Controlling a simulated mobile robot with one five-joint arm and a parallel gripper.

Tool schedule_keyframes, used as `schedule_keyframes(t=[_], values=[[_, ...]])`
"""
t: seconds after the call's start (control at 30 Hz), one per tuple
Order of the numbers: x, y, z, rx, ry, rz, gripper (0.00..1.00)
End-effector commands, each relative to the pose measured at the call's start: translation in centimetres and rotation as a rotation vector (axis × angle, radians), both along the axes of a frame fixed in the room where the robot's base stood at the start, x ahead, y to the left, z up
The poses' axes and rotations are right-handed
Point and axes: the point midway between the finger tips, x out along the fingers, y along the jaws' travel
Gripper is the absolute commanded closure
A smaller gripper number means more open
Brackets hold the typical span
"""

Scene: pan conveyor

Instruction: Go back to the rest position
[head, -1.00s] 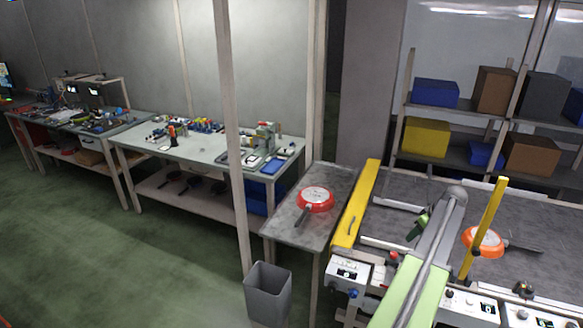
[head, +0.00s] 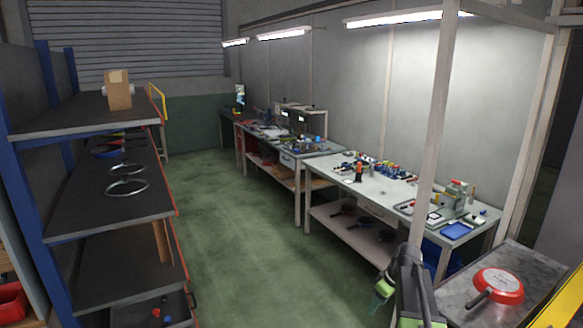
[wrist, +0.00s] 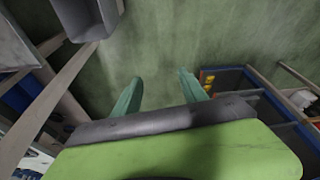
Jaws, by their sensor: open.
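My gripper (wrist: 158,92) shows in the wrist view with its two green fingers apart and nothing between them, above the green floor. In the head view my gripper (head: 380,298) is at the lower right, in front of the long workbench and left of the grey side table. An orange-red pan (head: 499,286) lies upside down on that side table (head: 455,293), its dark handle toward the lower left. My gripper is apart from the pan.
A dark shelf rack (head: 100,200) with pan lids (head: 127,187) stands at the left. A workbench (head: 385,191) with tools runs along the wall. Green floor (head: 225,250) is free between them. In the wrist view a grey bin (wrist: 88,18) is at the upper left.

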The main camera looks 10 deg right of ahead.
Motion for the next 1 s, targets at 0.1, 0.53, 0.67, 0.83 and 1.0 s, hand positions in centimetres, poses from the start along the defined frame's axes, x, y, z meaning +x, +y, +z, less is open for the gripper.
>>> schedule_keyframes(t=[0.1,0.53,0.67,0.83,1.0], values=[[-1.1,10.2,-0.8,-0.011,0.046,0.056,0.5],[-12.8,23.3,-2.1,-0.111,0.23,-0.331,0.5],[-12.9,22.8,-2.1,-0.113,0.254,-0.49,0.5],[-12.9,22.8,-2.1,-0.105,0.258,-0.544,0.5],[-12.9,22.8,-2.1,-0.105,0.258,-0.542,0.54]])
